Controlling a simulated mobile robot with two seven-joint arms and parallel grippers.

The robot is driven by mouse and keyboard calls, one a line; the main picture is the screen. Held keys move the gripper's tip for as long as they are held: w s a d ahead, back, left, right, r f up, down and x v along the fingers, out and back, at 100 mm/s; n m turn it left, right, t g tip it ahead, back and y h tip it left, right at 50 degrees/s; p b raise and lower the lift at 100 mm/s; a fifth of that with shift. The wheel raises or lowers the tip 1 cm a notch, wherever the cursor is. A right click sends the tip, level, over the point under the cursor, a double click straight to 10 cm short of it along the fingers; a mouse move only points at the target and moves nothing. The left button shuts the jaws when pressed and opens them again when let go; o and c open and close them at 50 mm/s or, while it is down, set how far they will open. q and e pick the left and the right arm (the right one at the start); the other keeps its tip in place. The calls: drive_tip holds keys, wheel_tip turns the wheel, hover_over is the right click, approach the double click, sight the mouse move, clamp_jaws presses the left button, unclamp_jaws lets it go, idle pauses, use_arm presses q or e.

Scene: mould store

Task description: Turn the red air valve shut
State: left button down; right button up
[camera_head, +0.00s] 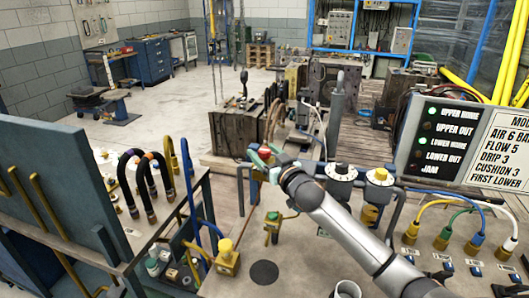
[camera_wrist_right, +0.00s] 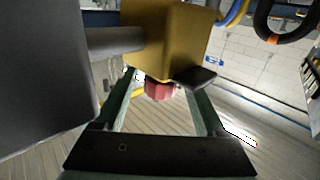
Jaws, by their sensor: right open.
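The red air valve knob (camera_wrist_right: 160,90) shows in the right wrist view below a brass block (camera_wrist_right: 165,35), which hides part of it. In the head view a small red patch of the knob (camera_head: 265,154) shows by my fingers. My right gripper (camera_head: 262,160) is open, with its green fingers around the knob's place. In the right wrist view the fingers (camera_wrist_right: 160,98) stand one on each side of the red knob. Whether they touch it I cannot tell. My left gripper is not in view.
A grey pipe runs by the valve to a round gauge (camera_head: 341,172) and a yellow knob (camera_head: 381,175). A brass valve with a yellow top (camera_head: 227,262) stands on the bench at the front. Black hoses (camera_head: 150,190) rise at left. A status panel (camera_head: 450,140) stands at right.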

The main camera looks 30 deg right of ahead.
drive_tip(key=shift+c, duration=0.2)
clamp_jaws()
idle(0.4)
